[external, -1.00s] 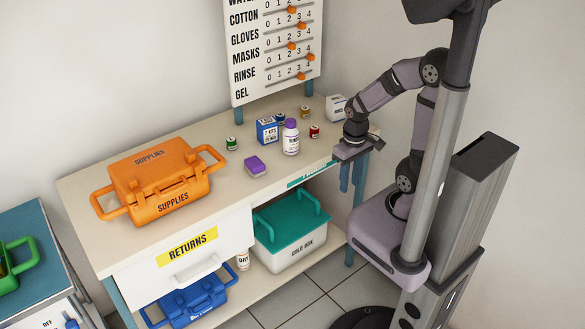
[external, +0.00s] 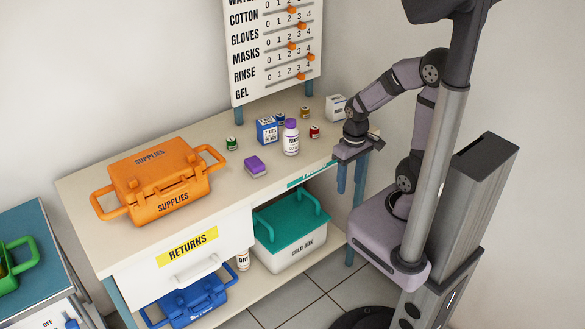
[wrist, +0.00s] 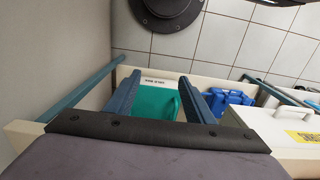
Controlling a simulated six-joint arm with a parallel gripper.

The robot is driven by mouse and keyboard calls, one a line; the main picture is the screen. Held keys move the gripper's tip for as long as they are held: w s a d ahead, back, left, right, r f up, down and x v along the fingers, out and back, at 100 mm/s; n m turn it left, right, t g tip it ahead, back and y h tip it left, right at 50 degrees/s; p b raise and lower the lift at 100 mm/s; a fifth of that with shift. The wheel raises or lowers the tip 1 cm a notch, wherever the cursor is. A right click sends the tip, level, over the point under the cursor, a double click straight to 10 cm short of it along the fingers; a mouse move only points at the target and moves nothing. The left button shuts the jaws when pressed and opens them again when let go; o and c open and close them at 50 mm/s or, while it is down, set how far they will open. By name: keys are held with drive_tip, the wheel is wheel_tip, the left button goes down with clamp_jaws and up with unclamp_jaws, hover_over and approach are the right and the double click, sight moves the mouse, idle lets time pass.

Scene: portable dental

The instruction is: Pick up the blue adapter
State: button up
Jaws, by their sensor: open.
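Small capped jars stand on the bench. A blue-topped one (external: 281,117), which may be the blue adapter, is mostly hidden behind the blue box and the purple-capped bottle in the external view. Others are green (external: 232,144), yellow (external: 305,112) and red (external: 314,131). My gripper (external: 350,186) is at the bench's right end, fingers pointing down, well apart from the jars. In the wrist view my gripper (wrist: 159,79) has its two blue fingers apart with nothing held between them. No small jar shows there.
A blue box (external: 267,131), purple-capped bottle (external: 291,139), purple block (external: 255,166) and white box (external: 336,107) stand on the bench (external: 225,185). The orange supplies case (external: 150,187) fills its left. A teal-lidded cold box (external: 290,238) sits below; it also shows in the wrist view (wrist: 153,101).

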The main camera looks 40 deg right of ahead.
sight(282, 113)
drive_tip(key=w+d+r+m+t+p, duration=0.35)
drive_tip(key=w+r+p, duration=0.3)
drive_tip(key=w, duration=0.25)
drive_tip(key=w+t+b, duration=0.1)
drive_tip(key=w, duration=0.2)
drive_tip(key=w+d+n+t+b, duration=0.1)
drive_tip(key=w+t, duration=0.1)
drive_tip(key=w, duration=0.2)
drive_tip(key=w+d+f+t+b, duration=0.1)
drive_tip(key=w, duration=0.3)
drive_tip(key=shift+w+d+n+t+h+b, duration=0.1)
drive_tip(key=shift+w+n+t+h+b, duration=0.1)
drive_tip(key=shift+n+t+h+b, duration=0.2)
drive_tip(key=w+n+t, duration=0.1)
drive_tip(key=w, duration=0.1)
drive_tip(key=w+r+n+t+y+b, duration=0.1)
drive_tip(key=w+t, duration=0.1)
drive_tip(key=w, duration=0.1)
drive_tip(key=w+a+n+t+y, duration=0.1)
drive_tip(key=w, duration=0.1)
drive_tip(key=shift+w+r+t+b, duration=0.15)
drive_tip(key=shift+w+t+b, duration=0.1)
drive_tip(key=shift+b, duration=0.15)
drive_tip(key=shift+w+a+r+n+t+y, duration=0.45)
drive_tip(key=shift+w+t+y, duration=0.1)
drive_tip(key=shift+y, duration=0.15)
drive_tip(key=shift+x, duration=3.65)
drive_tip(key=shift+f, duration=0.1)
drive_tip(key=shift+c, duration=0.3)
drive_tip(key=c, duration=1.1)
